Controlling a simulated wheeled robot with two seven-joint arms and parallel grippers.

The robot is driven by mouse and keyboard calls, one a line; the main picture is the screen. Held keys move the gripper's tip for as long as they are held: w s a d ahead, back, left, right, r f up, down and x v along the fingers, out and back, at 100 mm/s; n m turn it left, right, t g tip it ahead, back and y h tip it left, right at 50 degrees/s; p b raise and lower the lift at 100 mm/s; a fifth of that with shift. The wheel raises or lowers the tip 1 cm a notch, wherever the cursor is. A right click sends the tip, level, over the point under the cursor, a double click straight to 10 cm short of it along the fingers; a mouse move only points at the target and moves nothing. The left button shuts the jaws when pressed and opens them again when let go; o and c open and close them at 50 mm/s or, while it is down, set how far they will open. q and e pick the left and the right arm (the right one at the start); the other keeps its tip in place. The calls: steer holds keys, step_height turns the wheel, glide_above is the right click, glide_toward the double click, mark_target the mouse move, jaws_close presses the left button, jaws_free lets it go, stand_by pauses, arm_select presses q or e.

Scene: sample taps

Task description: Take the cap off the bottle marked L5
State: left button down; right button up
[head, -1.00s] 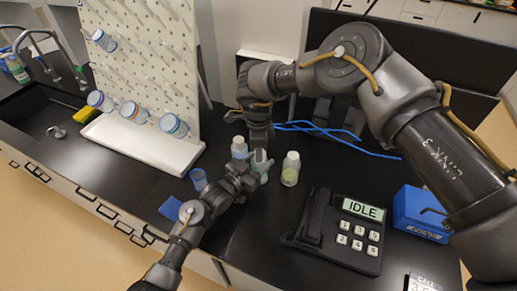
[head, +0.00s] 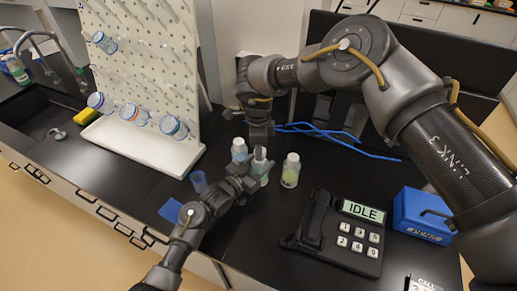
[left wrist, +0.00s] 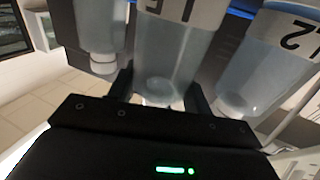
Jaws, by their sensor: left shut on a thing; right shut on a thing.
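Three small clear bottles with pale caps stand on the black bench in the head view: a left one (head: 238,150), a middle one (head: 262,170) and a right one (head: 290,171). My left gripper (head: 250,180) is shut around the body of the middle bottle. The left wrist view shows this bottle (left wrist: 170,60) between the fingers (left wrist: 160,95), its label upside down and only partly readable. My right gripper (head: 260,145) is shut at the top of the same bottle, from above. Its fingers hide most of the cap, and I cannot tell whether it is loose.
A white pegboard rack (head: 150,150) with several blue-rimmed jars stands at left, beside a sink (head: 40,115). A black phone (head: 340,235) reading IDLE and a blue box (head: 422,215) lie to the right.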

steer(key=shift+r, duration=0.2)
steer(key=shift+r, duration=2)
arm_select(q)
steer(key=c, duration=0.6)
jaws_free()
steer(key=shift+o, duration=0.2)
steer(key=b+v, duration=0.2)
steer(key=v, duration=0.8)
steer(key=shift+s+a+f+b, duration=0.1)
steer(key=shift+s+a+b, duration=0.15)
steer(key=shift+b, duration=0.1)
arm_select(e)
step_height(320, 180, down, 3)
steer(key=shift+r, duration=0.15)
arm_select(q)
steer(key=shift+s+a, duration=0.4)
steer(key=shift+s, duration=0.1)
